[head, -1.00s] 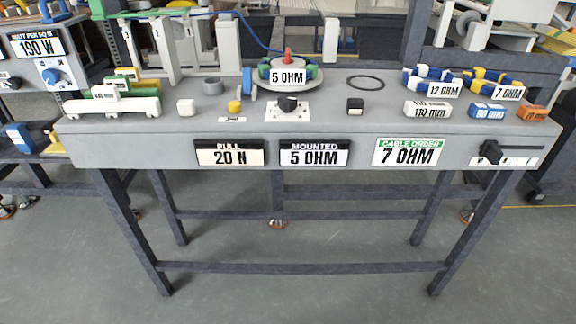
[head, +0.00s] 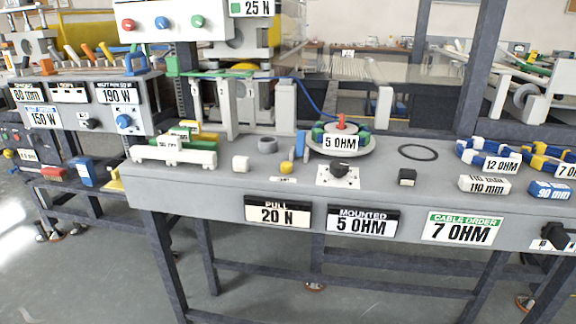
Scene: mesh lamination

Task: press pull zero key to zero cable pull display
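The cable pull display (head: 277,213) is on the front face of the grey bench and reads "PULL 20 N". A small yellow key (head: 286,168) stands on the bench top above it, behind a small white label (head: 283,180) too small to read. I cannot tell for sure that this is the pull zero key. A white block (head: 241,163) and a black block (head: 407,177) also stand on the bench top. Neither of my grippers is in view.
A black knob on a white plate (head: 325,182) and a "5 OHM" cable reel (head: 341,150) stand on the bench. "MOUNTED 5 OHM" (head: 362,221) and "CABLE ORDER 7 OHM" (head: 462,228) signs are on the front. A control box (head: 115,100) stands left; cable coils (head: 490,157) lie right.

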